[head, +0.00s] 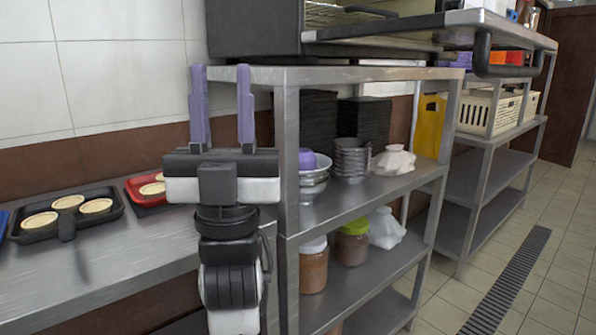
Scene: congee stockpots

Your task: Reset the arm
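My gripper (222,108) is in the left part of the head view, with its two purple fingers pointing up and set wide apart. It is open, and nothing shows between the fingers. It stands in front of the left end of a steel shelf unit (290,135) and hides part of the counter behind it. My arm comes up from the bottom edge of the view below it.
A steel counter (110,255) at left holds a black tray (65,233) with pale round pieces and a red tray (142,190). The shelves hold bowls (314,172), jars (313,265) and white bags (386,228). An oven (252,28) stands above. Tiled floor (550,275) is clear at right.

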